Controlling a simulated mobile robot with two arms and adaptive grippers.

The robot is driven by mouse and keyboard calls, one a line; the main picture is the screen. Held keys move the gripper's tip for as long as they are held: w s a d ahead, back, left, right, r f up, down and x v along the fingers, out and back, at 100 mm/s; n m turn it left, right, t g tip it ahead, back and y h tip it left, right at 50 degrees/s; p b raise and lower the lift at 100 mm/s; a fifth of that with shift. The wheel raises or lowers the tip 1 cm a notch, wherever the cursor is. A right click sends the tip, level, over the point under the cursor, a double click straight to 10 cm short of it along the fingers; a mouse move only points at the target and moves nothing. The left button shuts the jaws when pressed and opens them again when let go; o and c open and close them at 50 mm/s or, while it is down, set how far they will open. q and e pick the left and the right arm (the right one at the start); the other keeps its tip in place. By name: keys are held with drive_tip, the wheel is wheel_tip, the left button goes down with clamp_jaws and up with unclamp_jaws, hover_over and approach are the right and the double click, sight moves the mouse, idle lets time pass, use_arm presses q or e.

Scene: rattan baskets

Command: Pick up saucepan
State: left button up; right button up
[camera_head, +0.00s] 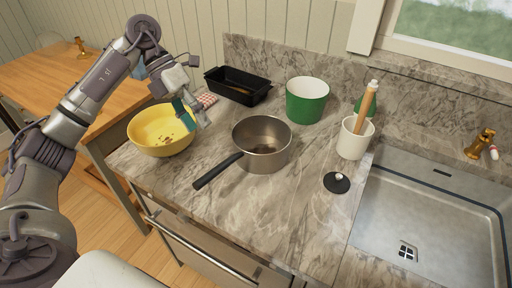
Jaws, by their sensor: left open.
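A steel saucepan (273,161) stands upright on the grey marble counter. Its black handle (217,172) points to the lower left. My left gripper (194,118) is open above the right rim of the yellow bowl, to the upper left of the saucepan and apart from its handle. Nothing shows between its fingers. My right gripper is not in view.
A yellow bowl (150,148) stands left of the saucepan. A black loaf tin (251,96), a green pot (306,102) and a white utensil cup (351,149) stand behind and right. A black lid (337,182) lies near the sink (425,262). Counter in front is clear.

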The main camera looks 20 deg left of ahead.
sight(224, 162)
use_arm(q)
drive_tip(key=p+x, duration=0.3)
drive_tip(key=x, duration=0.9)
drive_tip(key=shift+s+d+f+p, duration=0.1)
drive_tip(key=shift+d+f+p, duration=0.1)
drive_tip(key=shift+d+p, duration=0.2)
drive_tip(key=shift+d+f, duration=0.15)
drive_tip(key=shift+f, duration=0.1)
clamp_jaws()
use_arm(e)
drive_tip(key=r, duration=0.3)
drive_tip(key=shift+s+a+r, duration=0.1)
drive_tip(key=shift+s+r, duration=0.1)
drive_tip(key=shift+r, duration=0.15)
use_arm(q)
drive_tip(key=shift+r, duration=0.1)
